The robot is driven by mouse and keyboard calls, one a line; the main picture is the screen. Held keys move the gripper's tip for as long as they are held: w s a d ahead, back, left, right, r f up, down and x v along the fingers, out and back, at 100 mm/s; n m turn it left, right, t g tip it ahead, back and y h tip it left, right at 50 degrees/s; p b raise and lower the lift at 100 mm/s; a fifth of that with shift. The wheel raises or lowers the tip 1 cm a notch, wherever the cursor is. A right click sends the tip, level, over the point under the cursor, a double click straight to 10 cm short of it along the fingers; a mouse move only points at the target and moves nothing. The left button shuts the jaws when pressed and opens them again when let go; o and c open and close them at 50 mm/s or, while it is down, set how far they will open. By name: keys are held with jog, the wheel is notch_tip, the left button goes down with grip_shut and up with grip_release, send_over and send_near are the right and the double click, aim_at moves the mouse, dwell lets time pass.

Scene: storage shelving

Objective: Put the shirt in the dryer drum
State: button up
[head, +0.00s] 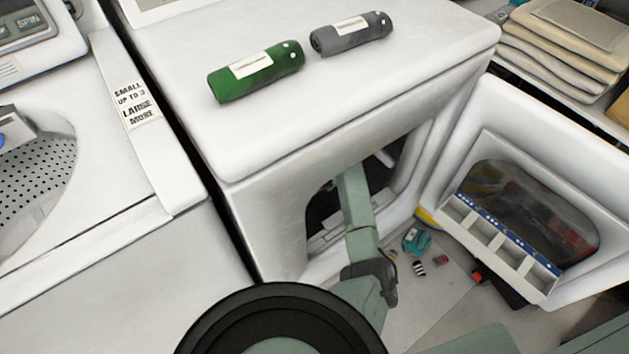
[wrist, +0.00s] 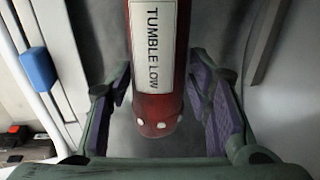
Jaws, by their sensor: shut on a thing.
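A red rolled shirt (wrist: 157,108) with a white "TUMBLE LOW" label is between my gripper's fingers (wrist: 158,75) in the wrist view. My gripper is shut on it. In the head view my arm reaches through the open front of the white dryer (head: 270,215), and my gripper and the red shirt are hidden inside. The dark dryer drum opening (head: 322,205) shows beside my arm. In the wrist view, grey drum surface (wrist: 90,30) lies behind the shirt. I cannot tell whether the shirt touches it.
The dryer door (head: 455,170) stands open to the right, with a divided tray (head: 490,240) on it. A green roll (head: 255,75) and a grey roll (head: 350,33) lie on the dryer top. A washer (head: 110,170) stands at left. Small items (head: 418,240) lie below the door. Folded cloths (head: 560,45) are stacked at right.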

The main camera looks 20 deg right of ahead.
aim_at(325, 185)
notch_tip(325, 185, down, 4)
jog(key=shift+s+f, duration=0.15)
jog(key=shift+s+x, duration=0.25)
jog(key=shift+x, duration=0.9)
jog(key=shift+s+x, duration=0.25)
jog(key=shift+x, duration=0.9)
jog(key=shift+d+f, duration=0.1)
jog(key=shift+d, duration=0.1)
jog(key=shift+f, duration=0.4)
jog(key=o, duration=1.2)
jog(key=shift+o, duration=0.2)
jog(key=shift+r, duration=0.1)
jog(key=a+v, duration=0.1)
jog(key=v, duration=1.1)
jog(key=shift+d+r, duration=0.25)
jog(key=shift+d, duration=0.25)
